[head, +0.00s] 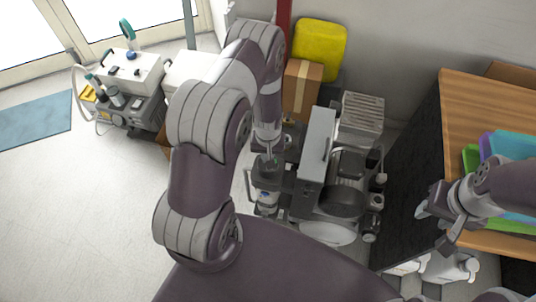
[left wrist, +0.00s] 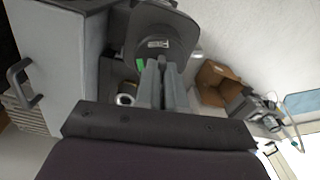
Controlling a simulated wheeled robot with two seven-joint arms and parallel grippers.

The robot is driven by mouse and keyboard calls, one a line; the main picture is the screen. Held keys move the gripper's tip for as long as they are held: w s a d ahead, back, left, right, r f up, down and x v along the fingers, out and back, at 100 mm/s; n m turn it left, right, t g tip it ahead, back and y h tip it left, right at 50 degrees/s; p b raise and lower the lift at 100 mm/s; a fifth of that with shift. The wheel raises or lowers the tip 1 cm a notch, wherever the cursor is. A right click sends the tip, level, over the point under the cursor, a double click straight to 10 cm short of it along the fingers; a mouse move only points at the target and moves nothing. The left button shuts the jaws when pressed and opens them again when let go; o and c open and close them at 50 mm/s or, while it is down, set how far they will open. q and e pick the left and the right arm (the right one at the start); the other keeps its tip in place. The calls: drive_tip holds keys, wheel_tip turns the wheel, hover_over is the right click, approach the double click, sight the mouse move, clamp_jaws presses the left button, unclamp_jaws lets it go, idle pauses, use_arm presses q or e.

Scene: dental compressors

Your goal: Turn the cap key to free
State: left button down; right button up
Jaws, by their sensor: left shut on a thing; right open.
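The dental compressor unit (head: 318,150) stands on the floor in the middle of the head view, with a grey upright housing and dark round parts. My left arm arches over to its left side, and my left gripper (head: 268,153) points down at a dark cap there. In the left wrist view, the two fingers of my left gripper (left wrist: 162,66) are close together at a dark round cap (left wrist: 160,28) with a small label and a green mark. They appear shut on the cap key, which they mostly hide. My right gripper (head: 432,225) is open and empty at the right.
A wooden table (head: 465,110) with coloured trays or folders stands at the right, beside a dark panel (head: 410,150). A cardboard box (head: 301,88) and yellow container (head: 319,48) stand behind the unit. Another machine (head: 130,75) is at far left.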

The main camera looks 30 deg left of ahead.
idle(0.6)
use_arm(q)
drive_tip(key=c, duration=1.2)
unclamp_jaws()
drive_tip(key=shift+r, duration=0.1)
wheel_tip(320, 180, up, 13)
drive_tip(key=shift+f+b, duration=0.2)
drive_tip(key=shift+b, duration=0.6)
drive_tip(key=f+b, duration=0.1)
drive_tip(key=f, duration=0.3)
drive_tip(key=f+b, duration=0.2)
drive_tip(key=f, duration=0.2)
drive_tip(key=f+b, duration=0.1)
drive_tip(key=f, duration=0.3)
drive_tip(key=shift+w+a+f+b, duration=0.15)
drive_tip(key=shift+w+f+b, duration=0.15)
drive_tip(key=shift+w+f, duration=0.1)
